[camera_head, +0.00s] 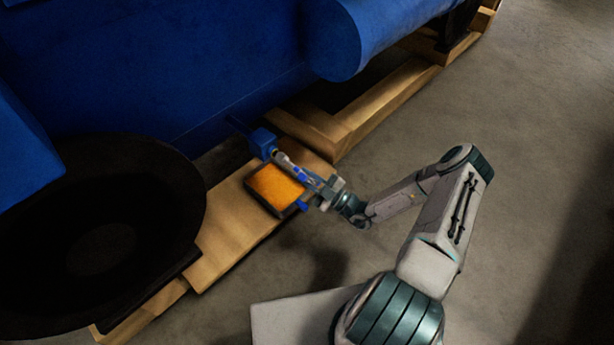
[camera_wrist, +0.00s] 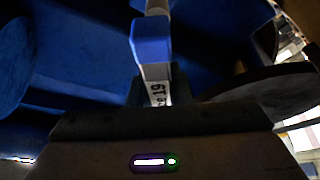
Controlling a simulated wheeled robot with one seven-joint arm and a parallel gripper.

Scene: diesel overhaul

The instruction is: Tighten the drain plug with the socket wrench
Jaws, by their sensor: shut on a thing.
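My gripper (camera_head: 326,190) is shut on the socket wrench (camera_head: 293,168), a grey-white and blue tool that reaches up and left from the jaws. In the wrist view the wrench (camera_wrist: 151,42) points away from me, with a blue part and a label ending in "e 19". Its far end meets or overlaps a blue block (camera_head: 262,142) low on the engine side. The drain plug itself cannot be made out; the wrench head or block hides it. I cannot tell whether the socket is seated on it.
A dark-rimmed tray with orange inside (camera_head: 275,187) sits under the wrench on a wooden pallet (camera_head: 225,242). The blue engine (camera_head: 200,60) fills the back. A large black disc (camera_head: 100,235) stands at left. Grey floor (camera_head: 500,110) at right is open.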

